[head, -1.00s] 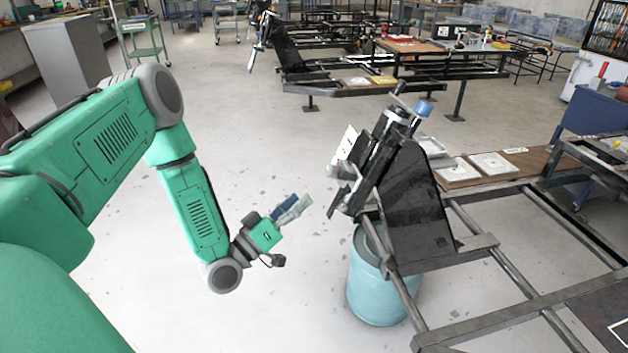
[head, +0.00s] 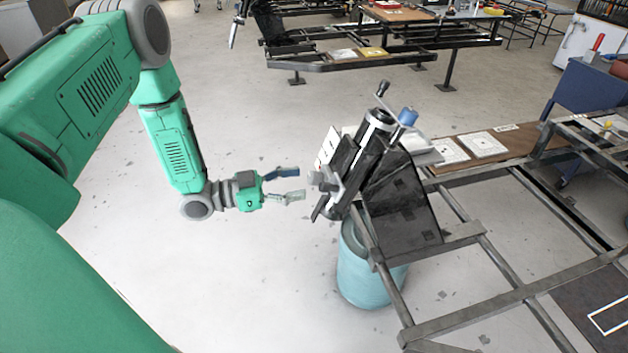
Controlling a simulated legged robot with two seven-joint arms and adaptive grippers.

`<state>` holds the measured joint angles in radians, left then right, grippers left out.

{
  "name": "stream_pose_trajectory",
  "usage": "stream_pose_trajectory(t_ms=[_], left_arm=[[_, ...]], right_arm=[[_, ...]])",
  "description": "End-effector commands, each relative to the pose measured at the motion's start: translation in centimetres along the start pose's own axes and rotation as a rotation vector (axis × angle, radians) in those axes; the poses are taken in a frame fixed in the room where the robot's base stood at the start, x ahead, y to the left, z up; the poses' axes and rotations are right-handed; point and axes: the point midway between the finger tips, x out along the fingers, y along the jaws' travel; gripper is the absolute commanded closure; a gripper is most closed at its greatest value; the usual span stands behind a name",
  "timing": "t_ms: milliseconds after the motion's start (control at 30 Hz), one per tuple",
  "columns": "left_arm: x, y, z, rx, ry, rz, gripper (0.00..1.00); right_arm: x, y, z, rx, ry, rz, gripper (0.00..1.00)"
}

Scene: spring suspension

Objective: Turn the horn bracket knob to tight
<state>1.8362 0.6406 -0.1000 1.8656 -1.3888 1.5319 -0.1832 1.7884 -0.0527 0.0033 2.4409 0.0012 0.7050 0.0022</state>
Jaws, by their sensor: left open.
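The spring suspension assembly (head: 368,150) is a dark, tilted unit on a black bracket plate (head: 403,215) at the end of a metal frame. A grey knob-like part (head: 322,179) sticks out of its left side; I cannot tell for sure that it is the horn bracket knob. A blue cap (head: 407,117) is at its top right. My left gripper (head: 297,184) is open and empty, pointing right, just left of the grey part and apart from it. My right gripper is not in view.
A light blue drum (head: 362,275) stands under the bracket. Frame rails (head: 480,240) extend to the right, with a brown board (head: 510,148) holding white plates behind. A blue cabinet (head: 590,100) is at the right. The floor left of the assembly is clear.

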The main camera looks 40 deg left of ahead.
Motion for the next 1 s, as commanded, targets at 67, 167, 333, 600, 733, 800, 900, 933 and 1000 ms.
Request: stream_pose_trajectory(t_ms=[67, 167, 333, 600, 733, 800, 900, 933, 1000], left_arm=[[1.1, -0.2, 0.2, -0.002, 0.003, -0.001, 0.51], [2.5, -0.1, 0.1, 0.000, 0.001, -0.001, 0.51], [4.3, 0.5, -0.3, 0.006, -0.006, 0.000, 0.51], [4.6, 0.6, -0.5, 0.008, -0.007, -0.001, 0.51], [4.2, 0.2, -0.1, 0.001, -0.004, -0.001, 0.86], [4.0, 0.2, 0.0, -0.002, -0.003, 0.001, 1.00], [3.8, 0.2, 0.2, -0.004, -0.005, 0.001, 0.99], [3.8, 0.2, 0.2, -0.004, -0.006, 0.000, 0.99], [3.8, 0.2, 0.1, -0.002, -0.009, -0.002, 0.99]], right_arm=[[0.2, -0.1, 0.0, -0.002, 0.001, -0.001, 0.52], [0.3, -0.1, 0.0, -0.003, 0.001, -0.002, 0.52], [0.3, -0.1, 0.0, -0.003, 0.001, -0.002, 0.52], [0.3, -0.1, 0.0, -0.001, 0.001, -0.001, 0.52], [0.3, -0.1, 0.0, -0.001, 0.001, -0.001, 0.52], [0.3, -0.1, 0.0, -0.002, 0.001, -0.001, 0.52], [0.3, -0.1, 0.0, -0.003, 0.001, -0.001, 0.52], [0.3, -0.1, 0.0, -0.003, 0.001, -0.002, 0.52], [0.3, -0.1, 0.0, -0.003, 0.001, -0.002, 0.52]])
